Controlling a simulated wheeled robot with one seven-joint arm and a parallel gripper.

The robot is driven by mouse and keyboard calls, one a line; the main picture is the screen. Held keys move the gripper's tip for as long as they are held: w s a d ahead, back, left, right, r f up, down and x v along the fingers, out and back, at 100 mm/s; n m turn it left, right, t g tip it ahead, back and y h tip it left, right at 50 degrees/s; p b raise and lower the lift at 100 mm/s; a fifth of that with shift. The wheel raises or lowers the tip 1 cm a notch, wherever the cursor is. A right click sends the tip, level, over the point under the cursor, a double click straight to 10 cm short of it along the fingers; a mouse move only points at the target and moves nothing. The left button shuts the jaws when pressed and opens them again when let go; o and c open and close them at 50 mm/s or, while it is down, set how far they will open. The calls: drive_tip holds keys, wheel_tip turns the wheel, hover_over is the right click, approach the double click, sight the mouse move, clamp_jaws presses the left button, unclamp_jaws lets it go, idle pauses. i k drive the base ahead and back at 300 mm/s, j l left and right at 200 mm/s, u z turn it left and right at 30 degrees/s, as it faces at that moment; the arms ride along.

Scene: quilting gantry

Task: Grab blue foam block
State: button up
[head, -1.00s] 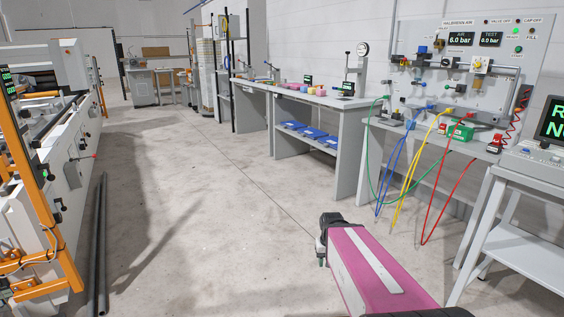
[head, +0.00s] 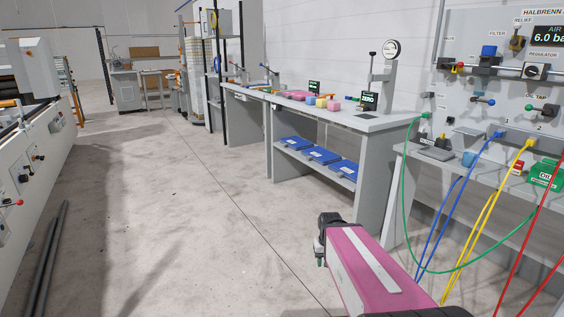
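A small blue block (head: 311,99) sits on the grey workbench (head: 375,123) among pink and yellow blocks. It is small in the view, so I cannot make out its material. A yellow block (head: 320,102) and a pink block (head: 333,105) are to its right. My arm reaches up from the bottom of the view, well short of the bench. My gripper (head: 320,259) shows only in part at the arm's far end, above open floor. Its fingers are too small and hidden to tell whether they are open.
Blue trays (head: 322,155) lie on the bench's lower shelf. A gauge stand (head: 388,75) stands at the bench's near end. Green, blue, yellow and red hoses hang from the test panel at right. Dark pipes (head: 45,255) lie on the left floor beside a machine. The middle floor is clear.

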sight(309, 100)
drive_tip(key=i, duration=2.05)
